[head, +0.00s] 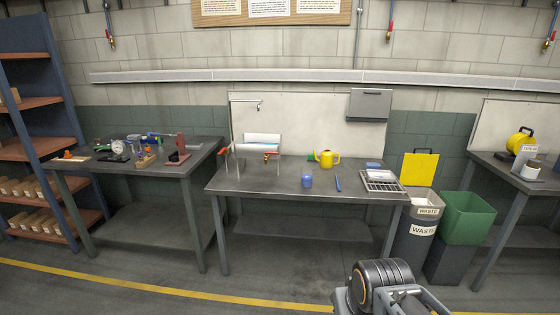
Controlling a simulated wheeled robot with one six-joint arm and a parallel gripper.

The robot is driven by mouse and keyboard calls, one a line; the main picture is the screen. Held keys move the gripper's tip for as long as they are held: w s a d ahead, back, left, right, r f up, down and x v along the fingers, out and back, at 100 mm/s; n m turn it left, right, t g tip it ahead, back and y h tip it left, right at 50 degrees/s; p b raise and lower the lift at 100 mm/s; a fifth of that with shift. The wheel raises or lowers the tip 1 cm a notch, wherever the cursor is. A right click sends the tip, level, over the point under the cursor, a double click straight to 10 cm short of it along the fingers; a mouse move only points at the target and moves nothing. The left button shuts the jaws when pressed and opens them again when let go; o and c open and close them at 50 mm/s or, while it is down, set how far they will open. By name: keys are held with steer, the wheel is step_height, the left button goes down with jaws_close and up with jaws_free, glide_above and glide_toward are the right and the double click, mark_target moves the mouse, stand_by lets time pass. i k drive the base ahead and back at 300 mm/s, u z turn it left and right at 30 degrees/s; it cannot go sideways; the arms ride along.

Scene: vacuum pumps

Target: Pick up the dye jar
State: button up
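A small blue jar (307,180), which looks like the dye jar, stands on the grey middle workbench (260,184), right of centre and near the front half of the top. A blue pen-like stick (338,184) lies to its right. Part of my arm, with dark rings and grey bars, shows at the bottom right, in front of the bench and well apart from the jar. I cannot make out my gripper's fingertips there, nor whether they are open or shut.
Behind the jar stands a yellow watering can (326,159). A compartment tray (381,181) is at the bench's right, and a white roll on a stand (262,146) at its left. Waste bins (416,230) and a green bin (467,217) stand right. Floor before the bench is clear.

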mark_target(307, 174)
steer(key=i, duration=2.75)
steer(key=u, duration=1.5)
